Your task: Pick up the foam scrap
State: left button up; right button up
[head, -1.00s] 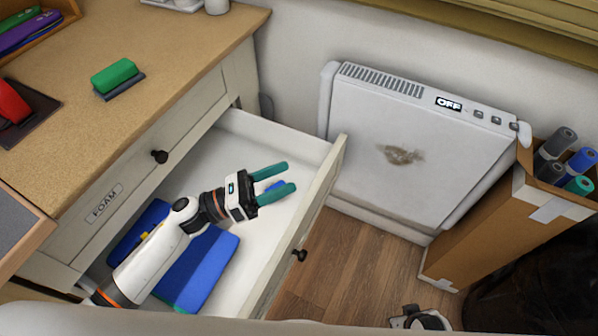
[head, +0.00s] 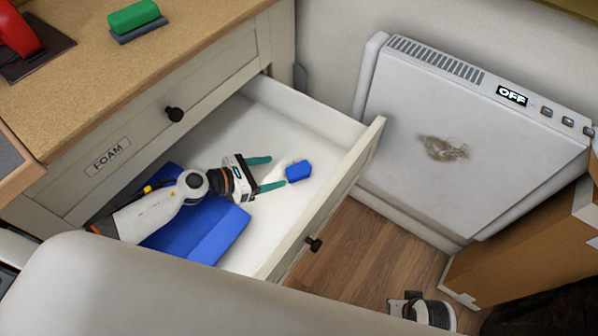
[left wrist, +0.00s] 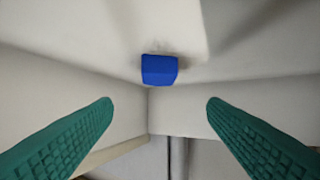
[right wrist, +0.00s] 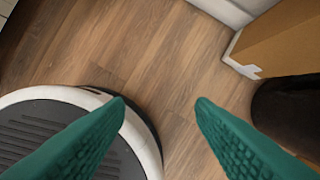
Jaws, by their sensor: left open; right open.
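The foam scrap (head: 298,171) is a small blue block lying on the white floor of the open drawer (head: 320,131). My left gripper (head: 279,173) is inside the drawer, open and empty, with its green fingertips just short of the scrap. In the left wrist view the scrap (left wrist: 159,70) shows beyond and above the gap between the fingertips (left wrist: 159,104). My right gripper (right wrist: 161,103) is open and empty over the wooden floor.
Larger blue foam (head: 215,230) lies in the drawer under my left arm. The drawer's front wall (head: 335,192) stands close to the scrap. A white heater panel (head: 460,150) reading OFF and a cardboard box (head: 530,235) stand to the right. A green block (head: 134,17) sits on the desk.

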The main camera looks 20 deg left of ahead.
aim_at(300, 169)
pick_arm(q)
jog(key=x, duration=0.4)
jog(key=shift+d+f, duration=0.1)
jog(key=x, duration=0.2)
jog(key=b+x, duration=0.1)
jog(key=x, duration=0.2)
jog(key=shift+s+f, duration=0.1)
jog(key=shift+f, duration=0.3)
pick_arm(e)
jog(key=r, duration=0.3)
jog(key=shift+w+r, duration=0.25)
pick_arm(q)
jog(key=shift+c, duration=0.2)
jog(key=c, duration=1)
